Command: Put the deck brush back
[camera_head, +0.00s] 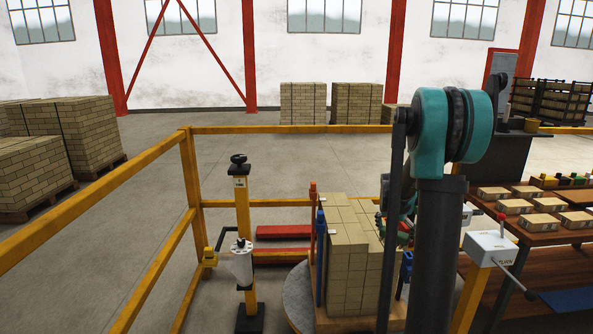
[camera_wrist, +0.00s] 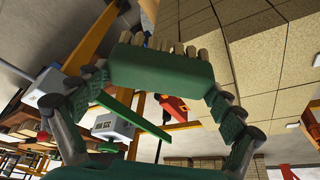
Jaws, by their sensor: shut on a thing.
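In the wrist view, the deck brush (camera_wrist: 160,72) shows as a green block with a row of tan bristles along its upper edge. My gripper (camera_wrist: 155,90) is shut on it, with one finger at each end of the block. The brush is held close beside the stack of tan bricks (camera_wrist: 265,60); whether the bristles touch the bricks I cannot tell. In the head view, my arm hides most of the gripper and brush beside the right side of the brick stack (camera_head: 345,260). No empty holder for the brush can be made out.
The brick stack stands on a round turntable (camera_head: 297,300) between coloured posts. A yellow railing (camera_head: 290,130) runs behind and left.

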